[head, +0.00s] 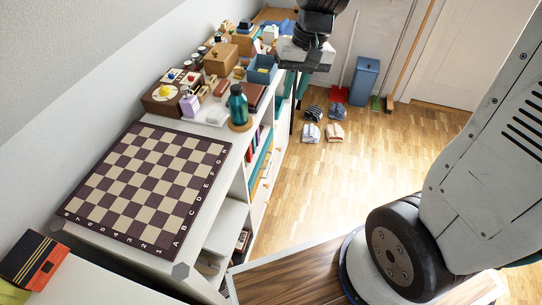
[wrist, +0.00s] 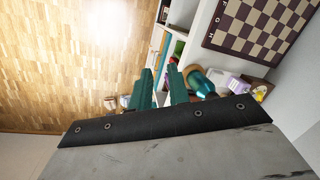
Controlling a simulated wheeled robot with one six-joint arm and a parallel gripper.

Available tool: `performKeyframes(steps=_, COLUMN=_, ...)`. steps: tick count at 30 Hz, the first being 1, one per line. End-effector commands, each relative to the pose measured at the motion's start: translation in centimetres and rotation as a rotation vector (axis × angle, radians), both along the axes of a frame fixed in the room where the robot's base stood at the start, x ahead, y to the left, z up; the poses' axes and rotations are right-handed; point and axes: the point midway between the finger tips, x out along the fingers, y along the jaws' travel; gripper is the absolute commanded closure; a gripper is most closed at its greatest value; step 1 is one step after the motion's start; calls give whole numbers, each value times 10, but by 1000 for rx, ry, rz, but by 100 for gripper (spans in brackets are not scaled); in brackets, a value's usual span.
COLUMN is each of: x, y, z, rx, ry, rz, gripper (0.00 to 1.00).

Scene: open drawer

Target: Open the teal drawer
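My gripper (head: 293,86) has teal fingers pointing down, beside the far part of the shelf and apart from the panel. In the wrist view my gripper (wrist: 160,72) is open, with an empty gap between its fingers.
The white shelf unit carries a chessboard (head: 148,182), a teal bottle (head: 238,104), wooden boxes (head: 221,60) and other small items. Shoes (head: 312,132) stand on the floor near a blue bin (head: 364,81).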

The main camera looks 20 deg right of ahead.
Motion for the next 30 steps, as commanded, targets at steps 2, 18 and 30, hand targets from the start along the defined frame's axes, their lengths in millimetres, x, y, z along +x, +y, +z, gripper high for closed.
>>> performKeyframes(steps=2, x=26, y=2, z=-32, rx=18, ry=31, rz=-31, gripper=82)
performKeyframes(steps=18, x=116, y=4, z=-294, rx=54, ry=170, rz=-281, gripper=82)
performKeyframes(steps=30, x=176, y=-20, z=-398, rx=-18, ry=-10, rz=-472, gripper=82)
